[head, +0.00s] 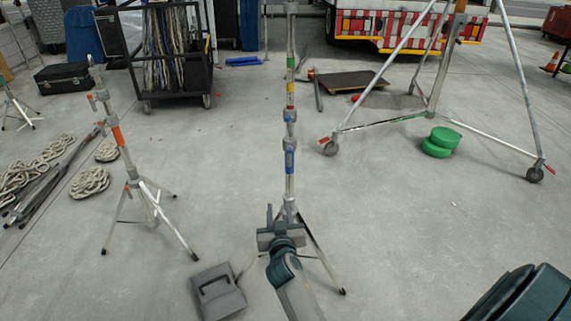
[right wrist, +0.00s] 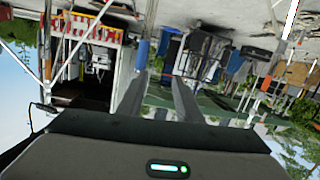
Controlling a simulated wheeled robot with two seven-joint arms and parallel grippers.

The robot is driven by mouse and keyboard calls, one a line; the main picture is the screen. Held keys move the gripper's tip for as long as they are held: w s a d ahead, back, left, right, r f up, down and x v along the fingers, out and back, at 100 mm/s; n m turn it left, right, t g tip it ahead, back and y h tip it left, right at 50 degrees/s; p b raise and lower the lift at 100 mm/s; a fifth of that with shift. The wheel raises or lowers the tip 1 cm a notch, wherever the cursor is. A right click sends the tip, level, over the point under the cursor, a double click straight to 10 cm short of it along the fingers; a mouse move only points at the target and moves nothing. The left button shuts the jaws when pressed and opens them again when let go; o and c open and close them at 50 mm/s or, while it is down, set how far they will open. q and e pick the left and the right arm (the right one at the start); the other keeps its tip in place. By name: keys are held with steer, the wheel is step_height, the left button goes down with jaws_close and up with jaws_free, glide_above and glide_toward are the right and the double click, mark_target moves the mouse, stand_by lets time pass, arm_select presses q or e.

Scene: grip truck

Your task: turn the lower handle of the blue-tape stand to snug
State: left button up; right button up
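The blue-tape stand is a thin upright silver pole with a blue band (head: 289,160) at mid-height. Grey collars (head: 289,143) sit above the band, with yellow, red and green bands higher up. Its lower handle cannot be made out, as my right gripper (head: 280,211) overlaps the lower pole and leg joint. In the right wrist view, which is upside down, the blue band (right wrist: 143,49) shows just past the left-hand fingertip. My right gripper's fingers (right wrist: 159,75) are apart with nothing seen between them; contact with the pole cannot be told. My left gripper is not in view.
An orange-tape stand (head: 117,136) stands left, near coiled ropes (head: 90,182). A wheeled tripod (head: 430,115) and green discs (head: 440,141) are at right. A cable cart (head: 172,50) stands behind.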

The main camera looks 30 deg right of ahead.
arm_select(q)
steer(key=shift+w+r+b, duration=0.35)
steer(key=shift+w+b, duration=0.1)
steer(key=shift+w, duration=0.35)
arm_select(e)
steer(key=d+r+m+h, duration=0.2)
steer(key=d+r, duration=0.1)
steer(key=r, duration=0.5)
steer(key=shift+s+r+t, duration=0.15)
steer(key=shift+r+t, duration=0.05)
steer(key=shift+t, duration=0.2)
